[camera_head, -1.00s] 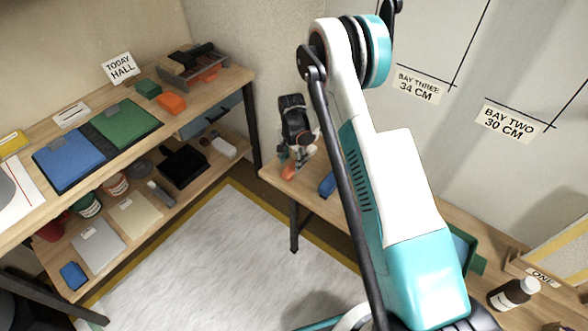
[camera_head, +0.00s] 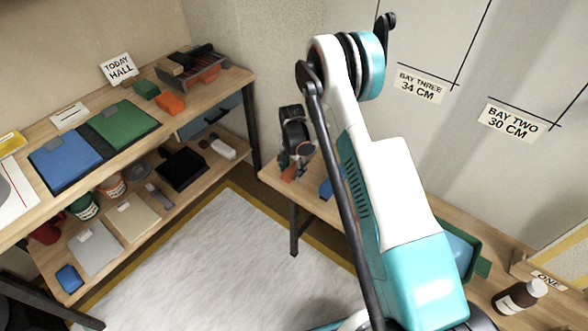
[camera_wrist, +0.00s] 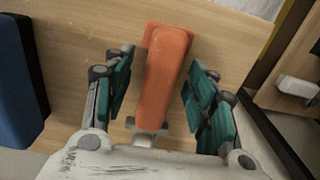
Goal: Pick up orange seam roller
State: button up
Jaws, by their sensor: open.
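The orange seam roller (camera_wrist: 163,75) lies on the wooden bench, with its long orange handle upright in the wrist view and a grey metal part at its lower end. My gripper (camera_wrist: 158,82) is open, with its teal-padded fingers on either side of the handle and a gap visible on both sides. In the head view my gripper (camera_head: 292,165) is low at the left end of the bench, and the roller (camera_head: 288,174) is mostly hidden beneath it.
A blue object (camera_wrist: 18,75) lies left of the roller. The bench edge (camera_wrist: 265,75) is to the right. In the head view, a green tray (camera_head: 482,268) and a brown bottle (camera_head: 520,297) are farther right on the bench. A shelf unit (camera_head: 218,83) stands at left.

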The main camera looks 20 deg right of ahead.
aim_at(292, 167)
jog(key=shift+c, duration=0.6)
jog(key=c, duration=0.7)
notch_tip(292, 167, up, 20)
jog(key=p, duration=0.7)
jog(key=shift+r, duration=0.2)
